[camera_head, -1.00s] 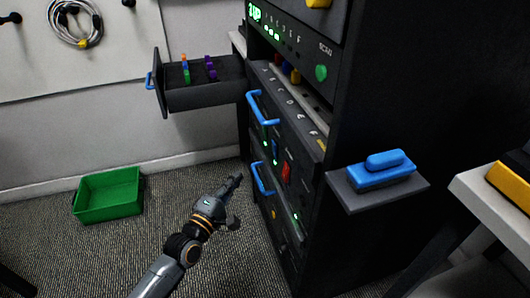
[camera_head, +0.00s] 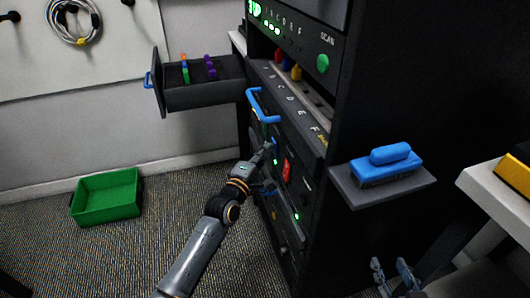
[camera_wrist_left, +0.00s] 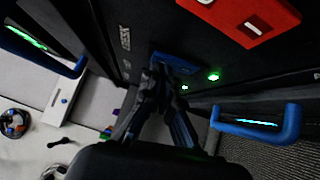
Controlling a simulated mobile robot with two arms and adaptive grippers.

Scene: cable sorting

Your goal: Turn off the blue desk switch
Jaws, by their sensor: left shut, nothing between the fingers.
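A blue unit (camera_wrist_left: 175,63) sits in the dark rack front, with small green lights beside it. In the head view my left gripper (camera_head: 268,149) is at the rack front by this unit, shut and empty. In the left wrist view its fingertips (camera_wrist_left: 158,76) overlap the blue unit; I cannot tell whether they touch it. Another blue device (camera_head: 385,166) with a rounded blue bar on top lies on the side shelf, away from both grippers. My right gripper (camera_head: 393,268) is at the bottom right, open and empty. I cannot tell which blue device is the desk switch.
Blue drawer handles (camera_head: 262,106) stick out of the rack close to my left arm. A red unit (camera_wrist_left: 250,16) sits beside the blue one. An open drawer (camera_head: 205,95) holds colored pieces. A green bin (camera_head: 106,213) stands on the floor. A white table (camera_head: 500,195) is at right.

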